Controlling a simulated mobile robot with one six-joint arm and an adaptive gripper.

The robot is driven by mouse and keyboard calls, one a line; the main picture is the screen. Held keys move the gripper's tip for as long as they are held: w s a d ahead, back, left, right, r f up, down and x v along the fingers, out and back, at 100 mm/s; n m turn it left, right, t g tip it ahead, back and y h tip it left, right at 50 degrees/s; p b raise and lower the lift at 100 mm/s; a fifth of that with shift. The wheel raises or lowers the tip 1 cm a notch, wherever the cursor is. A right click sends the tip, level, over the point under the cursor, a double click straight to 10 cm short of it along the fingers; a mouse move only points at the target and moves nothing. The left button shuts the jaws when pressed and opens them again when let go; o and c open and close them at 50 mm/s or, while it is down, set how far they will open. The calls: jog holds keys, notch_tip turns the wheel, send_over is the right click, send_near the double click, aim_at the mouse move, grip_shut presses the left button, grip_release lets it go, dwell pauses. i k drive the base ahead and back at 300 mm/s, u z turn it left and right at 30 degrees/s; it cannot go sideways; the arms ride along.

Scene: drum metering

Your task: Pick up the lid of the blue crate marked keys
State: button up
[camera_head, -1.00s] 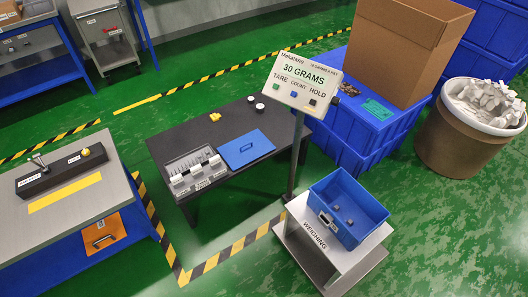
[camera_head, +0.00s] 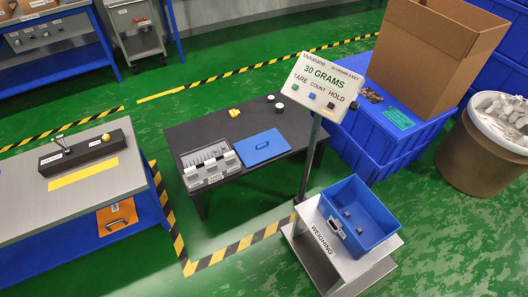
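A flat blue lid (camera_head: 266,153) with a small handle on top lies on the low black table (camera_head: 222,128), at its front right part. An open blue crate (camera_head: 376,237) stands on the grey weighing stand (camera_head: 352,268) to the right, with a few small grey pieces inside. A label and a clasp-like part show on its front, but the writing is too small to read. The lid lies apart from this crate. My gripper is not in view.
A grey compartment box (camera_head: 206,166) sits close left of the lid. A sign on a post (camera_head: 320,88) reads 30 GRAMS and stands between table and stand. A workbench (camera_head: 70,190) is at the left, blue crates (camera_head: 350,150) and a barrel (camera_head: 478,160) at the right.

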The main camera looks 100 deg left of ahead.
aim_at(256, 150)
jog(key=z, duration=0.1)
jog(key=k, duration=2.25)
jog(key=u, duration=2.55)
